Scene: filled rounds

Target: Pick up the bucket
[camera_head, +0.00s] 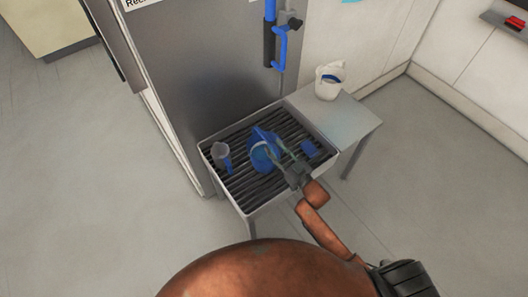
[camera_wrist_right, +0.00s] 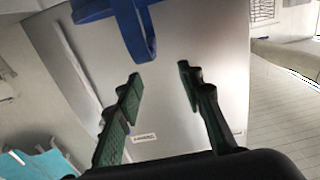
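A white bucket-like container (camera_head: 330,82) with a blue patch on its side stands upright on the bare far end of the grey table. My right gripper (camera_head: 275,149) is over the slatted rack, apart from that container and nearer to me. It is close to a blue item (camera_head: 258,152) on the rack; I cannot tell whether they touch. In the wrist view the right gripper's fingers (camera_wrist_right: 160,88) are spread with nothing between them. A blue bar-like part (camera_wrist_right: 143,35) shows beyond the fingertips; I cannot tell what it belongs to. My left gripper is not in view.
A grey metal door (camera_head: 215,60) with a blue handle (camera_head: 280,46) rises behind. Walls stand behind the table; floor (camera_head: 420,165) is clear to the right.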

